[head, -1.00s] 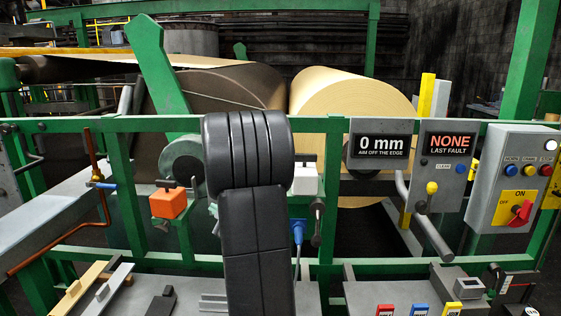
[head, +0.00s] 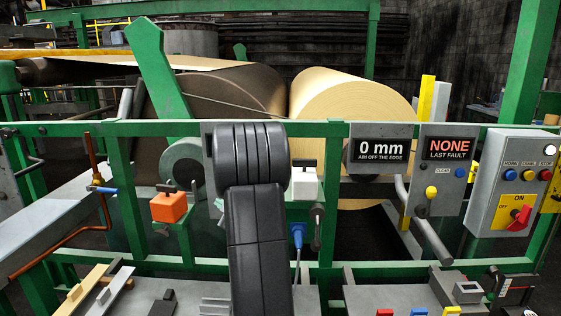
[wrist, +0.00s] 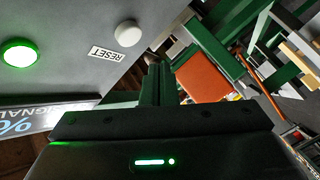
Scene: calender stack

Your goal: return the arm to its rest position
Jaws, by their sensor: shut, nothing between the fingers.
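My black arm (head: 257,225) rises in the middle of the head view, folded at a thick rounded joint in front of the green rail. My gripper is hidden behind it there. In the wrist view my gripper (wrist: 158,72) shows beyond its dark body with a green light bar; its narrow fingers are together, with nothing seen between them.
A green rail (head: 70,128) crosses the head view. Behind it are a dark roll (head: 235,85) and a cream roll (head: 345,95). An orange block (head: 168,207) and a white block (head: 304,181) flank my arm. A switch box (head: 512,180) stands right. The display reads 0 mm (head: 381,148).

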